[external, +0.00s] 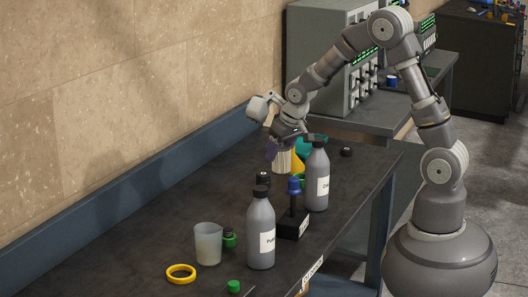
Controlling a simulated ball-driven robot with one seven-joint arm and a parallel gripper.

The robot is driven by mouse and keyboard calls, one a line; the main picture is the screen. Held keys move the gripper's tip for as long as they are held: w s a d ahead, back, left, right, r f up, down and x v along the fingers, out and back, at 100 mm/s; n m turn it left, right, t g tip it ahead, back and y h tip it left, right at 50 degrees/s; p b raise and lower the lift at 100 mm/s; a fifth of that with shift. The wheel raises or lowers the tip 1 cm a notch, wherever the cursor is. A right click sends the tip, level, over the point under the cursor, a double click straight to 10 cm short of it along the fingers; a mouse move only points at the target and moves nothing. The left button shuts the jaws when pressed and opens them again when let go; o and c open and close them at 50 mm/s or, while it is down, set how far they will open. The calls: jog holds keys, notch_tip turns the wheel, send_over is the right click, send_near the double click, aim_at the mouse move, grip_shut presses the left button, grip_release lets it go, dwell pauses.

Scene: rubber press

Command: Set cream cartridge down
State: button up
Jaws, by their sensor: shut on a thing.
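The cream cartridge (281,162) is upright under my gripper (285,142), near the far part of the dark workbench (150,249). My gripper points down and is shut on the cartridge's upper end. The fingertips are small and partly hidden here. I cannot tell whether the cartridge's bottom touches the bench.
Two grey bottles (261,235) (317,182) stand close by, with a blue-topped dark block (294,222) between them. A teal item (309,146) lies behind. A translucent cup (208,244) and yellow ring (181,274) are nearer. The bench's left side is clear.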

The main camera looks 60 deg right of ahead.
jog(key=w+a+n+y+p, duration=0.1)
jog(key=w+a+n, duration=0.3)
jog(key=a, duration=0.8)
jog(key=w+a+n+y+p, duration=0.1)
jog(key=w+a+p, duration=0.1)
jog(key=w+a, duration=0.75)
jog(key=w+a+n+y+p, duration=0.1)
jog(key=w+a+n, duration=0.15)
jog(key=a, duration=1.15)
jog(key=shift+n, duration=0.25)
jog(key=f, duration=0.3)
jog(key=f+b, duration=0.1)
jog(key=f, duration=0.2)
jog(key=a+f+b, duration=0.1)
jog(key=f, duration=0.3)
jog(key=shift+s, duration=0.1)
jog(key=shift+b, duration=0.35)
jog(key=o, duration=1.1)
jog(key=shift+f, duration=0.1)
jog(key=shift+o, duration=0.2)
jog(key=shift+d, duration=0.1)
